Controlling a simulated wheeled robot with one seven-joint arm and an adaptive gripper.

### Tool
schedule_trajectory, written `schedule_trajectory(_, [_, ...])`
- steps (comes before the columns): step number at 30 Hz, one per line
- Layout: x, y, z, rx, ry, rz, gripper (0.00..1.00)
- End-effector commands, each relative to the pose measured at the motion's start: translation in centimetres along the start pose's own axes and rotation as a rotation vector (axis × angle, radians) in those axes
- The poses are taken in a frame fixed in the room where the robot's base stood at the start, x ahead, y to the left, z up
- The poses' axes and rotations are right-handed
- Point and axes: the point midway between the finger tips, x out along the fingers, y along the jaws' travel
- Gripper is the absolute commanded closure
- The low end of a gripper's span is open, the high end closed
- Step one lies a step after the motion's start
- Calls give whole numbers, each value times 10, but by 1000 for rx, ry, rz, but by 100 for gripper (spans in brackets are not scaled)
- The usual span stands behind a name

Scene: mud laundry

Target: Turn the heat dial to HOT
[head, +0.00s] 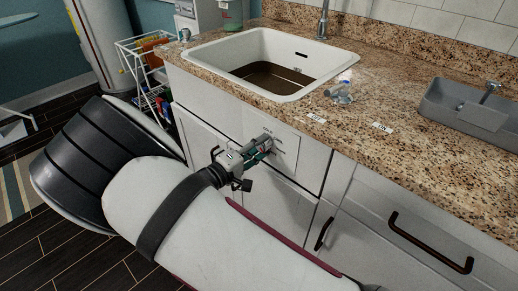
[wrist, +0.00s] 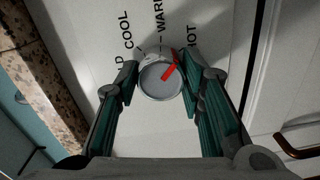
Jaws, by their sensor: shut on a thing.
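The round grey heat dial (wrist: 158,84) sits on a pale panel in the wrist view. Its red pointer slants up and right, toward the gap between the WARM and HOT labels. COOL and part of another label, probably COLD, are to the left. My gripper (wrist: 157,80) has one finger on each side of the dial and is shut on it. In the head view my gripper (head: 268,142) is against the white panel (head: 288,150) on the cabinet front below the sink, and it hides the dial.
The granite counter (head: 390,110) overhangs just above the panel. A white sink (head: 225,55) is set into it. A clear object (head: 343,92), small labels and a grey tray (head: 430,102) are on the counter. Dark handles (head: 430,245) stick out from the cabinets at right.

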Motion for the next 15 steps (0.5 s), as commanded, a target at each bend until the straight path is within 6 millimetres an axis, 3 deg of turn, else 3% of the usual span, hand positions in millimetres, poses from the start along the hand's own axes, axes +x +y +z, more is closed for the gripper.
schedule_trajectory(15, [-1, -2, 0, 291, 11, -5, 93])
